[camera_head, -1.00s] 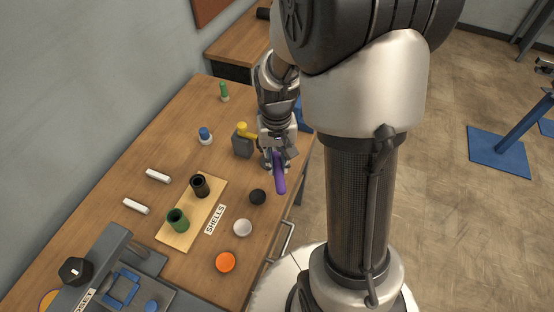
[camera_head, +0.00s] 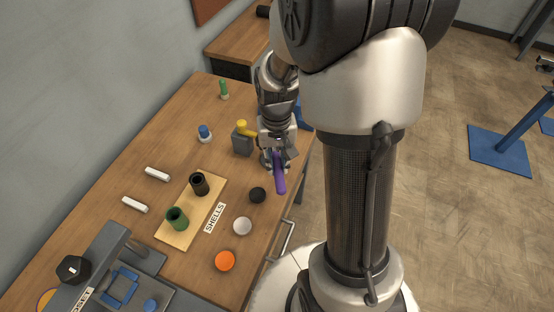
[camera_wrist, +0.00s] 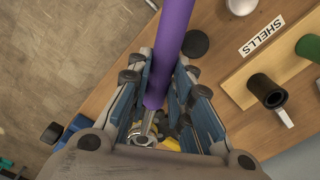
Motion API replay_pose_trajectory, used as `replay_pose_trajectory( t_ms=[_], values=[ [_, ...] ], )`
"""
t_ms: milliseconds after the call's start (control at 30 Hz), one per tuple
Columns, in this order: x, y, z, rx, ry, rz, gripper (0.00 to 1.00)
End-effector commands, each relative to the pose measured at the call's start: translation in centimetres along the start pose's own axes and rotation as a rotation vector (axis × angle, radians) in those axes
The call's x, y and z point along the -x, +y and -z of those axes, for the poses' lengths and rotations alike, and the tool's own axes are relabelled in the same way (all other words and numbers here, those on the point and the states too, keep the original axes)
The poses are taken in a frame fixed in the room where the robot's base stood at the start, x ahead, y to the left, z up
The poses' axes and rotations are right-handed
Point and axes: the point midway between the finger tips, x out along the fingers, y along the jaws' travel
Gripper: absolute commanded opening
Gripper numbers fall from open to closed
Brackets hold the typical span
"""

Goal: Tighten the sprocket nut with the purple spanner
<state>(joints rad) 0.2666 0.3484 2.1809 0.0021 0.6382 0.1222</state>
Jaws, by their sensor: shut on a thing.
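The purple spanner (camera_head: 280,178) is held in my gripper (camera_head: 277,153) above the right edge of the wooden bench. In the wrist view the spanner's purple handle (camera_wrist: 173,50) runs up between the two fingers of my gripper (camera_wrist: 165,88). Its metal ring end (camera_wrist: 142,133) shows low between the fingers. The gripper is shut on the handle. I cannot make out a sprocket nut in either view.
A board marked SHELLS (camera_head: 206,200) holds a dark cup (camera_head: 199,184) and a green cup (camera_head: 177,218). Black (camera_head: 257,195), white (camera_head: 242,226) and orange (camera_head: 225,261) round pieces lie beside it. A grey block with a yellow-topped piece (camera_head: 243,132) stands near my gripper.

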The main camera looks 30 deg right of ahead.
Motion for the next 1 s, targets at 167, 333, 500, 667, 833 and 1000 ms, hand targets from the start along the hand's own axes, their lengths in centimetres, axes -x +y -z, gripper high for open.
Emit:
replay_pose_trajectory(
  t_ms=[167,333,500,667,833,1000],
  values=[
    [-0.42,0.00,0.02,0.000,0.000,0.000,0.00],
    [-0.76,0.00,0.04,0.000,0.001,0.000,0.00],
    [-1.09,0.00,0.05,0.000,0.001,0.000,0.00],
    [-0.99,-0.01,0.05,0.000,0.001,0.000,0.00],
    [-0.99,0.00,0.05,0.000,0.001,0.000,0.13],
    [-0.99,-0.01,0.05,0.000,0.001,0.000,0.02]
  ],
)
